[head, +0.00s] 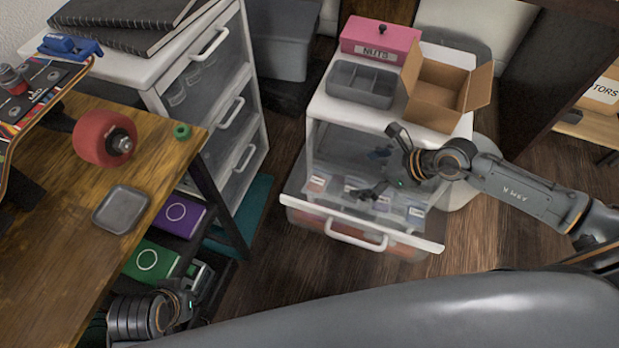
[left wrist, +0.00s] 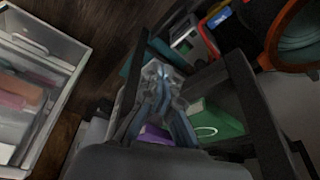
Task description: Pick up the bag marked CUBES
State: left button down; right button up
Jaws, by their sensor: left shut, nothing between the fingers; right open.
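Several clear bags with white labels (head: 383,203) lie in the open bottom drawer (head: 295,208) of the small white unit. The label print is too small to read, so I cannot tell which bag is marked CUBES. My right gripper (head: 378,163) is open and empty above the drawer, its lower finger close over the bags. I cannot tell whether it touches one. My left gripper (head: 203,274) is low at the left beside the workbench, shut and empty. Its fingers also show in the left wrist view (left wrist: 160,78). There, the drawer (left wrist: 58,108) is at the left.
A pink box (head: 375,42), a grey divided tray (head: 350,88) and an open cardboard box (head: 435,95) stand on the unit. The workbench (head: 165,150) fills the left, with purple (head: 180,215) and green (head: 150,262) boxes below. Floor shows between bench and drawer.

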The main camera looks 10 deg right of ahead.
jog(key=shift+w+a+f+b, duration=0.2)
jog(key=shift+a+f, duration=0.05)
jog(key=shift+f, duration=0.4)
jog(key=shift+w+a+f+b, duration=0.2)
jog(key=shift+f, duration=0.4)
jog(key=b, duration=0.1)
send_near(322, 182)
jog(key=x, duration=0.3)
jog(key=shift+s+a, duration=0.15)
jog(key=shift+a, duration=0.05)
jog(key=shift+a+f, duration=0.25)
jog(key=shift+f, duration=0.15)
jog(key=shift+w+a+f+b, duration=0.55)
jog(key=shift+w+f+b, duration=0.15)
jog(key=shift+w+f, duration=0.15)
jog(key=shift+x, duration=1.15)
jog(key=shift+w, duration=0.15)
pick_arm(q)
jog(key=w+r+t, duration=0.1)
jog(key=w+d+r+t, duration=0.1)
jog(key=w, duration=0.1)
jog(key=shift+w+d+r+t+h, duration=0.2)
jog(key=shift+w+r+t+h, duration=0.1)
jog(key=shift+r+t, duration=0.1)
pick_arm(e)
jog(key=c, duration=1.1)
